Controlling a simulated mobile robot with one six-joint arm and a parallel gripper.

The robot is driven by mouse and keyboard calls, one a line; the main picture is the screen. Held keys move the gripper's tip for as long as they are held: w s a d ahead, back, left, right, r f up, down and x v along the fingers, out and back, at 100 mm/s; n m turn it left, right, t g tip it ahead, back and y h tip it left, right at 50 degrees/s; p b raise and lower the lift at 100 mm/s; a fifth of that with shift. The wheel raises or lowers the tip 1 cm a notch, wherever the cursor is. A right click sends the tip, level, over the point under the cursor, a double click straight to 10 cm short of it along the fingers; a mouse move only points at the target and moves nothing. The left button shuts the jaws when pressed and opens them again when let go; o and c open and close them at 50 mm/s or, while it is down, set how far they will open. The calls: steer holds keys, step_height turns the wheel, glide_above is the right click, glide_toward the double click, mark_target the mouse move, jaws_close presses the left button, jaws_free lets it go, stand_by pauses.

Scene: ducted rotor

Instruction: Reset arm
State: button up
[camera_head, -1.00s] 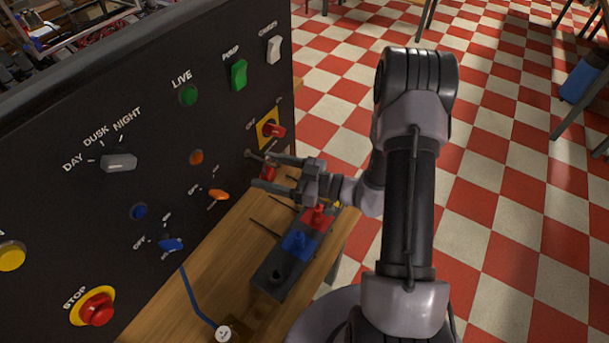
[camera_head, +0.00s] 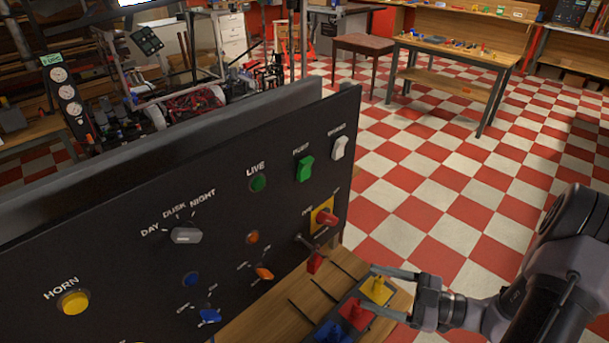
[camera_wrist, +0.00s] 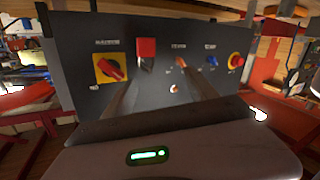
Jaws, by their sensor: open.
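My gripper (camera_head: 370,290) is at the lower right of the head view, with its fingers apart and nothing between them. In that view it overlaps the block with yellow, red and blue pieces (camera_head: 355,312) on the wooden bench. The black control panel (camera_head: 110,265) stands to its left. In the wrist view the two fingers (camera_wrist: 160,95) reach up toward the panel face (camera_wrist: 210,35). A red rotary switch on a yellow plate (camera_wrist: 110,68) and a red part (camera_wrist: 146,52) show there ahead of the fingers.
The panel carries a yellow horn button (camera_head: 73,302), a grey selector knob (camera_head: 186,236), a green switch (camera_head: 305,168) and a white switch (camera_head: 339,148). A wooden workbench (camera_head: 450,50) stands at the back right. The checkered floor right of the panel is largely clear.

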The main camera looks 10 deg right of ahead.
steer(key=s+a+r+m+g+h+b, duration=0.3)
steer(key=s+a+r+m+h+b, duration=0.3)
steer(key=m, duration=1.2)
steer(key=s+a+r+h, duration=0.4)
steer(key=a+r+h, duration=0.2)
steer(key=a, duration=0.2)
steer(key=shift+s+r+g, duration=0.15)
steer(key=shift+r+g, duration=0.15)
steer(key=shift+g, duration=0.1)
steer(key=shift+a, duration=0.15)
